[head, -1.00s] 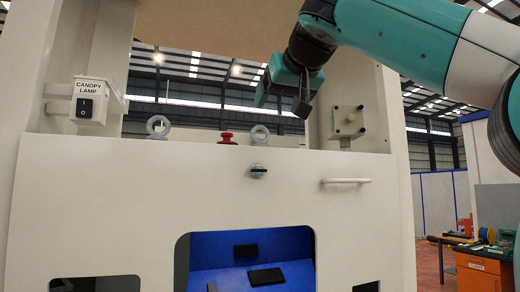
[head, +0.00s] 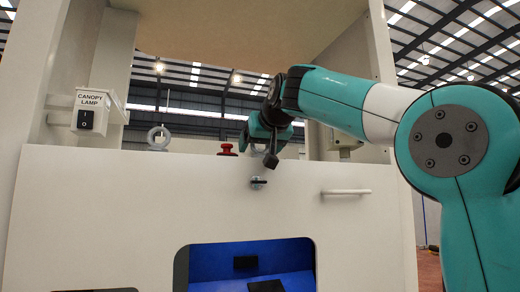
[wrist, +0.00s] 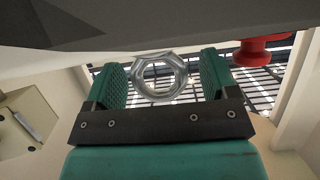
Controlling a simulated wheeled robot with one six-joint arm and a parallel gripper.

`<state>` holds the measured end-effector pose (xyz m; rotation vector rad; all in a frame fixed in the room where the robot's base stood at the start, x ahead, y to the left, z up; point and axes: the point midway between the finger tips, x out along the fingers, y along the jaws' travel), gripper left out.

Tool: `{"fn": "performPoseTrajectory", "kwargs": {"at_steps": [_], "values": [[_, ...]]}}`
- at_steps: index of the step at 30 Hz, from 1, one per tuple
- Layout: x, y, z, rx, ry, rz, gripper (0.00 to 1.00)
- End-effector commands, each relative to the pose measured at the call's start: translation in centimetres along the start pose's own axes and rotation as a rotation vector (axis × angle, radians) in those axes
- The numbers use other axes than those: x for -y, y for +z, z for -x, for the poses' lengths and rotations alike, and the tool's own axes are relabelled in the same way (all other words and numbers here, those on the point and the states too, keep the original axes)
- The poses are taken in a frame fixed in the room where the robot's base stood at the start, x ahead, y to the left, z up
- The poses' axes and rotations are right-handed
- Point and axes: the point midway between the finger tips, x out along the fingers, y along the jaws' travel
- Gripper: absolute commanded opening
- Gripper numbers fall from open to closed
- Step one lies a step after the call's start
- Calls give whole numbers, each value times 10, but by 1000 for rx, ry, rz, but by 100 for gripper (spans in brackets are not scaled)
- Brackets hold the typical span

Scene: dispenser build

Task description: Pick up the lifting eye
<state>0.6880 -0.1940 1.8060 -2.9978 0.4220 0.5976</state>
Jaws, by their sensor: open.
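A silver lifting eye (wrist: 139,80) shows in the wrist view as a metal ring between the two green finger pads of my gripper (wrist: 161,78). Gaps show on both sides of the ring, so the fingers look apart from it. In the head view my gripper (head: 262,150) is at the top edge of the white machine front, right of the red button, and mostly hides this eye. A second lifting eye (head: 158,137) stands upright on the top edge further left, away from my gripper.
A red mushroom button (head: 227,149) stands close to the left of my gripper. A canopy lamp switch box (head: 92,115) is at the left post. A black-handled latch (head: 258,183) and a white handle bar (head: 345,192) are on the white front panel (head: 110,230).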

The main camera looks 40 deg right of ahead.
Motion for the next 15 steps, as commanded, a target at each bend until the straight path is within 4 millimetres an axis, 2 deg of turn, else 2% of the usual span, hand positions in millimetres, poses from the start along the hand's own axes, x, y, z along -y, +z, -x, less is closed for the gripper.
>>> {"fn": "performPoseTrajectory", "kwargs": {"at_steps": [5, 12, 15], "values": [[0, 0, 0, -1, 0, 0, 80], [0, 0, 0, 0, 0, 1, 25], [0, 0, 0, -2, 0, 0, 23]]}}
